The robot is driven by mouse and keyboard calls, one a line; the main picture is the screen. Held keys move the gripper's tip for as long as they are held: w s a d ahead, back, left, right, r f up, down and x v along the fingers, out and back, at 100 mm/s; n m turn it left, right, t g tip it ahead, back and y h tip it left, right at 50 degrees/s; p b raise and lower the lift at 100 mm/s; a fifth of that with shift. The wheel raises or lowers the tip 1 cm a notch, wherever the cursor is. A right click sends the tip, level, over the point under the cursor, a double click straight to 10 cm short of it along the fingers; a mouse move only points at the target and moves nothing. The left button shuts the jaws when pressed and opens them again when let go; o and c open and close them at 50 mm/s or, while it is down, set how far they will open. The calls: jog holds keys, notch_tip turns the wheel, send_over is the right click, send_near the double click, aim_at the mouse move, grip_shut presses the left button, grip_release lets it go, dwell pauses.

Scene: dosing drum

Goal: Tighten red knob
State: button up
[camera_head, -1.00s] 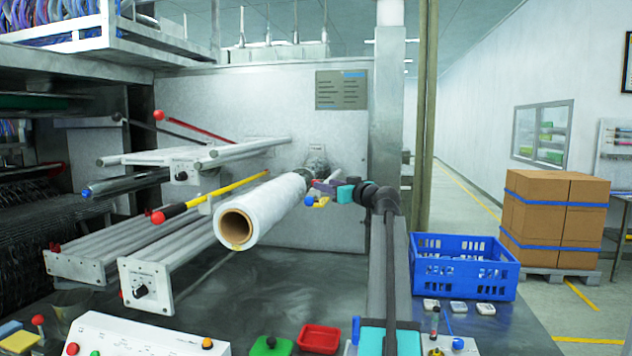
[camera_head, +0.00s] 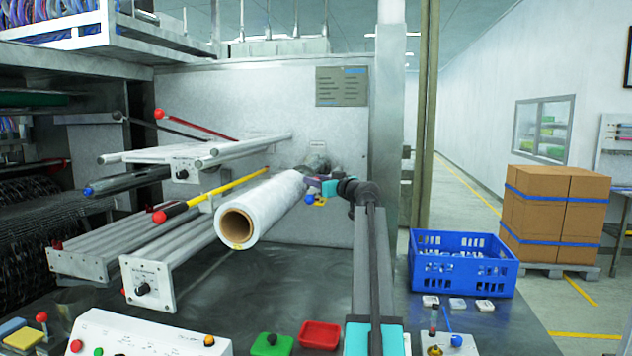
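Several red parts show, and I cannot tell which is the task's red knob. A red ball knob (camera_head: 159,114) tops a dark and red rod at the upper left. Another red ball knob (camera_head: 158,217) ends a yellow and black rod lower down. A third red ball knob (camera_head: 41,317) stands on a short stem at the lower left. My gripper (camera_head: 310,182) is beside the far right end of the white roll, well to the right of these knobs. Its fingers are small and partly merged with the parts behind, so their opening is unclear.
The white film roll (camera_head: 262,205) lies between my gripper and the left-hand rods. A blue knob (camera_head: 309,199) on a yellow part is just below my gripper. A blue crate (camera_head: 463,262), a red tray (camera_head: 319,335) and a white control panel (camera_head: 140,335) are on the dark table.

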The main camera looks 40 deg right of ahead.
grip_shut()
jog(key=shift+m+h, duration=0.5)
jog(key=shift+h, duration=0.3)
jog(key=shift+m+g+h, duration=0.4)
jog(key=shift+m+h, duration=0.2)
jog(key=shift+h, duration=0.6)
jog(key=shift+s+m+g+h+p, duration=0.1)
jog(key=shift+m+g+h+p, duration=1)
jog(key=shift+p, duration=1.05)
jog(key=shift+d+h, duration=0.1)
jog(key=shift+h, duration=0.2)
jog(key=shift+o, duration=1.5)
grip_release()
